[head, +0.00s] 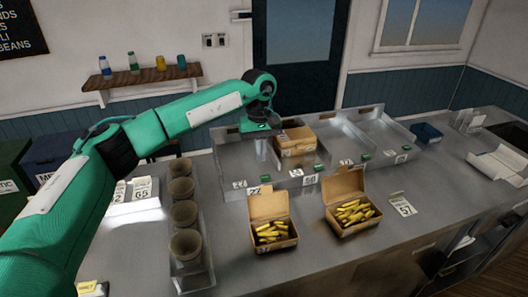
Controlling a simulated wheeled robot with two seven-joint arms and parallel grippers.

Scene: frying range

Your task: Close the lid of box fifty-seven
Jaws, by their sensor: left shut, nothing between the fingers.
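Two brown cardboard boxes stand on the steel counter, each with its lid raised at the back and yellow fries inside. The right box (345,221) has a card reading 57 (402,204) lying to its right. The left box (274,243) stands nearer the middle. My left gripper (262,155) is shut and empty, pointing down behind both boxes near the steel bays, apart from both lids. I cannot read any number on the boxes themselves. My right gripper is not in view.
Steel divided bays (368,139) with number cards stand behind the boxes. Another brown box (295,141) sits in one bay. Stacked brown cups (185,243) stand in a tray at left. A blue container (426,133) is at right.

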